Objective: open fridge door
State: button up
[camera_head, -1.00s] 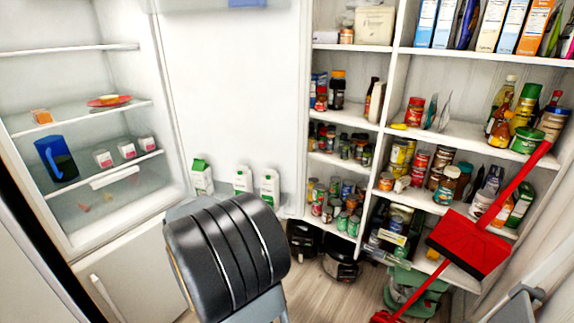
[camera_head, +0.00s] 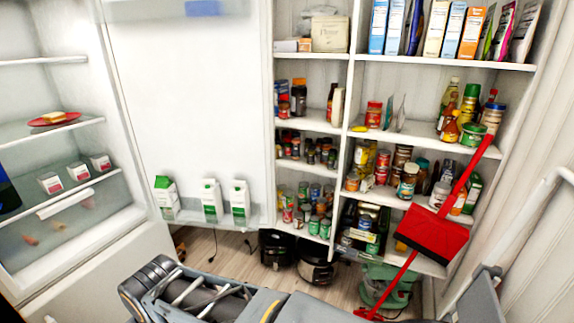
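The fridge (camera_head: 92,240) stands at the left with its inside in view. Its white door (camera_head: 190,95) is wide open and swung to the right, beside the shelving. The door's inner side faces me, with several milk cartons (camera_head: 212,200) in its lower rack. The fridge shelves hold a red plate (camera_head: 54,119) with food on it, small tubs (camera_head: 78,171) and part of a blue pitcher at the left edge. Links of my arm cross the bottom of the picture, below the door and apart from it in the picture. My gripper does not show.
Shelving (camera_head: 345,90) with jars, cans and boxes fills the back right. Black appliances (camera_head: 317,262) and a green one (camera_head: 388,285) stand on the floor below. Some wooden floor (camera_head: 215,248) is clear near the door.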

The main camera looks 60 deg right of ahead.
aim_at(196, 94)
jog(key=z, duration=2.3)
jog(key=i, duration=0.75)
jog(key=u, duration=1)
jog(key=i, duration=0.55)
jog(key=u, duration=0.05)
